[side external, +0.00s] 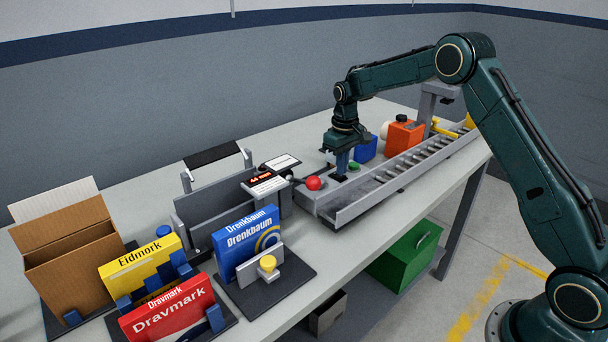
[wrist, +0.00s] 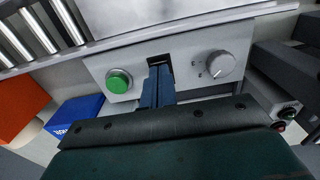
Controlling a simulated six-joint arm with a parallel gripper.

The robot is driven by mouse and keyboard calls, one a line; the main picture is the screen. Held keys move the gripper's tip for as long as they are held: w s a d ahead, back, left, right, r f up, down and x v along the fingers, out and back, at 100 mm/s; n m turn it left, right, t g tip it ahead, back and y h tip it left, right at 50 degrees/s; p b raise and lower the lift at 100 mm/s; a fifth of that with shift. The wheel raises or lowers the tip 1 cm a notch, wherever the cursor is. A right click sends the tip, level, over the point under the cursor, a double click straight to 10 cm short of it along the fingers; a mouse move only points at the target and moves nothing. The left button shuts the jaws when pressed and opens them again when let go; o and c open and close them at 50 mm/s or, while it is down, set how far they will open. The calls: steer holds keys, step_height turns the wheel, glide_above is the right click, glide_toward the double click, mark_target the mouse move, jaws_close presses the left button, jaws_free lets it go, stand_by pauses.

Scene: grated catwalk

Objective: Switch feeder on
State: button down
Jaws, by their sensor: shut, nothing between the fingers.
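The feeder's grey control panel (wrist: 190,72) carries a green button (wrist: 118,80) on the left, a dark recessed switch (wrist: 153,60) in the middle and a silver dial (wrist: 220,64) on the right in the wrist view. My gripper (wrist: 160,72) is shut and empty, its blue fingertips at the dark switch and hiding much of it. I cannot tell whether they touch it or which way it is set. In the side view my gripper (side external: 341,173) points down over the panel, beside the green button (side external: 354,166).
A roller conveyor (side external: 425,157) runs behind the panel. A blue box (side external: 366,150) and an orange container (side external: 401,138) stand close by. A red-knobbed lever (side external: 314,183) and a display box (side external: 264,183) are at the left. Coloured cartons, such as the blue one (side external: 247,243), stand in front.

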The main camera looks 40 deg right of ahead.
steer(key=shift+f, duration=0.55)
stand_by(0.4)
steer(key=shift+r, duration=3.55)
